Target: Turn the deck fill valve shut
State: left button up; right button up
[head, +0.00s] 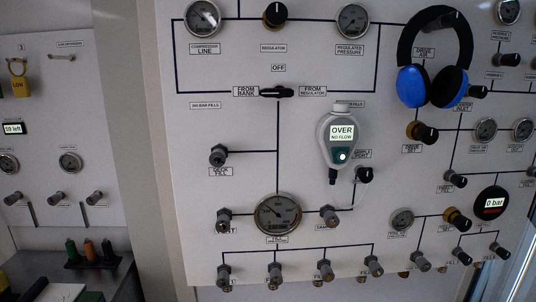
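The deck fill valve (218,155) is a small dark grey knob on the white panel, left of the centre pipe line. A label reading "DECK FILL" (220,171) sits just below it. A black line runs from the valve to the right and joins the vertical line. The knob is too small to tell whether it is open or shut. Neither of my grippers is in view, and nothing touches the valve.
Blue headphones (434,60) hang at the upper right. A grey handheld meter (341,135) reading "OVER NO FLOW" is right of centre. A round gauge (277,214) and several knobs sit below the valve. The panel's front around the valve is clear.

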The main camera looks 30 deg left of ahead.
aim_at(217, 159)
jog(key=j+u, duration=0.1)
jog(key=u, duration=0.3)
jog(key=i+u, duration=0.1)
jog(key=u, duration=0.3)
jog(key=j+u, duration=0.15)
jog(key=u, duration=0.25)
jog(key=i+l, duration=0.05)
